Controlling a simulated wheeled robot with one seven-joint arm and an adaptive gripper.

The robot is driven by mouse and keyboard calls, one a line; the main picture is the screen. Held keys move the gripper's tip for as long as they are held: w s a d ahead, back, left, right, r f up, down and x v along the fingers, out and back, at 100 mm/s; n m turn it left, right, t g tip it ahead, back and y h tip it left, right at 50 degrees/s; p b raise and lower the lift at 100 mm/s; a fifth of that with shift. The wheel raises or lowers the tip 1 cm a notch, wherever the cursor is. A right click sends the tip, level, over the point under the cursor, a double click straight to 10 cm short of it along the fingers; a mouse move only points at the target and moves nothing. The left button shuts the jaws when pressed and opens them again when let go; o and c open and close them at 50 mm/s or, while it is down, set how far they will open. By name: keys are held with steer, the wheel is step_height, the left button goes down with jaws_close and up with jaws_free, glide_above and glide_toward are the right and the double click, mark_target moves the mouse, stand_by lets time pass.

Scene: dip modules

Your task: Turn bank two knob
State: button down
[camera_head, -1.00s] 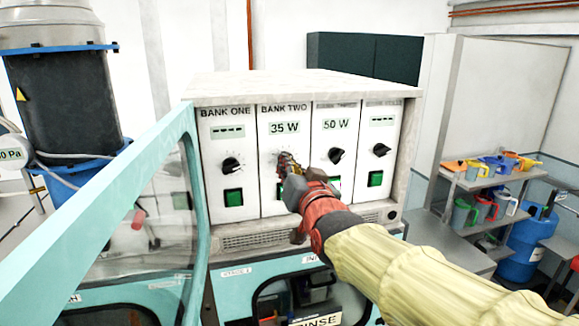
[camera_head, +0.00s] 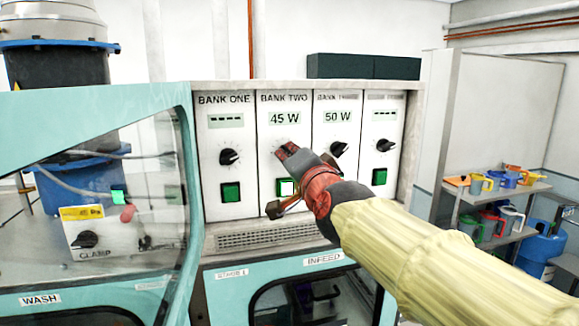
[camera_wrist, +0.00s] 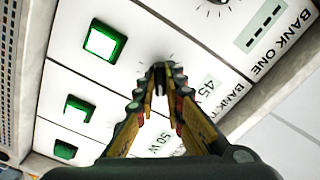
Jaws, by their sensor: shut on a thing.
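The bank two panel (camera_head: 284,131) is the second from the left on the cabinet front, and its display (camera_head: 284,118) reads 45 W. My gripper (camera_head: 286,150) reaches in from the lower right to the knob position under that display. In the wrist view my gripper (camera_wrist: 159,72) has its fingertips close together at the panel, among the dial's tick marks, shut on the bank two knob. The fingers hide nearly all of the knob, so its pointer cannot be read. The bank two green button (camera_wrist: 104,41) below the knob is lit brightly.
Bank one's knob (camera_head: 228,157) is left of my gripper; bank three's knob (camera_head: 339,149) is close on its right, bank four's (camera_head: 385,145) farther right. A teal-framed clear panel (camera_head: 180,150) stands at the left. Shelves with colored jugs (camera_head: 478,183) are far right.

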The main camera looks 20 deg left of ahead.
steer(key=shift+m, duration=0.6)
steer(key=c, duration=1.9)
jaws_free()
steer(key=shift+s, duration=0.1)
steer(key=v, duration=1.1)
steer(key=shift+s+d, duration=0.2)
steer(key=shift+s, duration=0.15)
